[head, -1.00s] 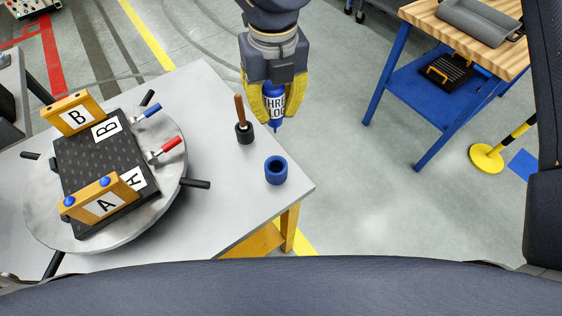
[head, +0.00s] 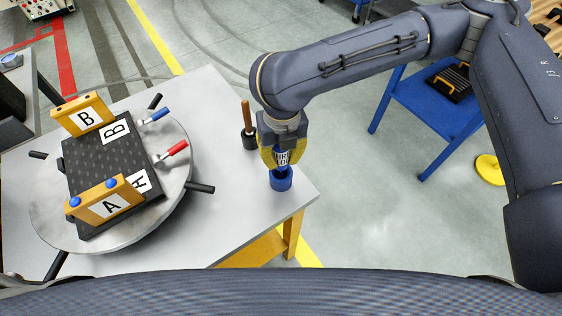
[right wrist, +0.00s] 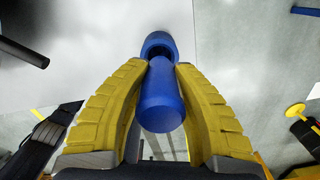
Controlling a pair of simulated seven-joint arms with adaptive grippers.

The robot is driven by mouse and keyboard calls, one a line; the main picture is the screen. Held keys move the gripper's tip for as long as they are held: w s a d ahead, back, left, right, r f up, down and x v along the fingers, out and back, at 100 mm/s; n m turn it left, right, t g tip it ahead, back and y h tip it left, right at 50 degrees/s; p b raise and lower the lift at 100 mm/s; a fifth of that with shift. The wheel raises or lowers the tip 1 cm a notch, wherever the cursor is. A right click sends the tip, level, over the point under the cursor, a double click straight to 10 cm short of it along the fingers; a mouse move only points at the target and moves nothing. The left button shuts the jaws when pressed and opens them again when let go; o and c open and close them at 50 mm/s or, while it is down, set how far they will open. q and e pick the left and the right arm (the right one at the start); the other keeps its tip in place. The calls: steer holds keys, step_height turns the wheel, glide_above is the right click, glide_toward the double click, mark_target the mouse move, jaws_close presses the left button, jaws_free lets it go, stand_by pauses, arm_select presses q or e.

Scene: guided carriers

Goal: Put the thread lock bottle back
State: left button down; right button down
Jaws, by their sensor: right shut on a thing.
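The thread lock bottle (head: 283,158) is blue with a white label, nozzle end down. My right gripper (head: 282,162) is shut on it, with yellow fingers on both sides. The blue round holder (head: 281,182) stands on the grey table near its right corner, directly below the bottle. In the right wrist view the bottle (right wrist: 161,100) lies between the fingers, and its far end overlaps the opening of the holder (right wrist: 158,41). I cannot tell whether the tip is inside or just above it. My left gripper is not in view.
A brush with a wooden handle (head: 246,115) stands in a black holder (head: 249,140) just left of the gripper. A round turntable (head: 52,222) with a black block (head: 100,165) and clamps fills the table's left. The table (head: 235,215) is clear in front.

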mark_target(281, 166)
steer(key=shift+f, duration=1.65)
steer(key=shift+f, duration=0.5)
steer(key=c, duration=1.2)
jaws_free()
steer(key=r, duration=1.3)
steer(key=shift+s+d, duration=0.1)
steer(key=shift+s, duration=0.2)
